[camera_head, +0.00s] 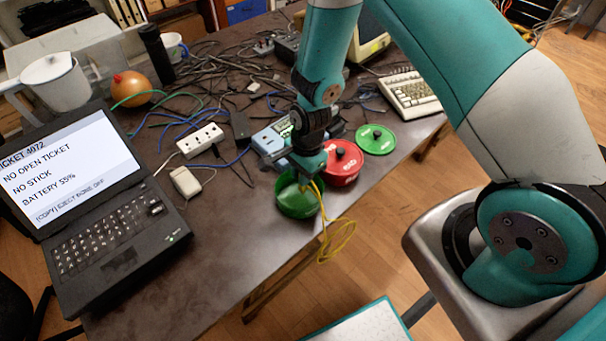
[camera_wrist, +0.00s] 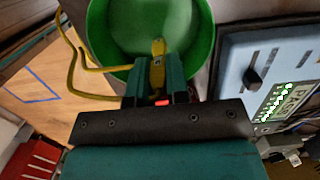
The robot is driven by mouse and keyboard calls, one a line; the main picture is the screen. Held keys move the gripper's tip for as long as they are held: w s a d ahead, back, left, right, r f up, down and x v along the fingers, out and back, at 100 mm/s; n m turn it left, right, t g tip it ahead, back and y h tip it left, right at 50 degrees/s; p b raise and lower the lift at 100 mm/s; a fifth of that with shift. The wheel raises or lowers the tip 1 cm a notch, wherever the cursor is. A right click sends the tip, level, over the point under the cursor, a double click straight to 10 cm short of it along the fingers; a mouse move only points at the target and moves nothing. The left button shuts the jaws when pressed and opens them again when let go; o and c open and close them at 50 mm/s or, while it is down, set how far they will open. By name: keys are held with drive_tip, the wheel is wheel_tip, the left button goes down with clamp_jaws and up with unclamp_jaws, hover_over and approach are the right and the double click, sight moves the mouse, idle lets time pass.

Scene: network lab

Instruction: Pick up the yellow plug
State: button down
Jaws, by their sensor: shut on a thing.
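The yellow plug (camera_wrist: 157,68) is between the two fingers of my gripper (camera_wrist: 157,84) in the wrist view, its tip pointing into the green pot (camera_wrist: 97,32). My gripper is shut on it. In the head view my gripper (camera_head: 303,181) points down at the open green pot (camera_head: 298,205) near the table's front edge. The plug's yellow cable (camera_head: 340,237) loops out over the pot's rim and hangs past the table edge. Whether the plug touches the pot's inside I cannot tell.
A power strip (camera_head: 200,141), tangled cables and a laptop (camera_head: 90,205) are left. The table front between laptop and pot is clear.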

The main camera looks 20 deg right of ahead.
drive_tip(key=shift+r, duration=0.1)
wheel_tip(320, 180, up, 20)
drive_tip(key=b, duration=0.1)
idle(0.4)
wheel_tip(320, 180, down, 16)
drive_tip(key=s, duration=0.1)
drive_tip(key=shift+d+f+p, duration=0.15)
drive_tip(key=shift+f+p, duration=0.1)
drive_tip(key=shift+p, duration=0.1)
idle(0.3)
drive_tip(key=shift+s, duration=0.1)
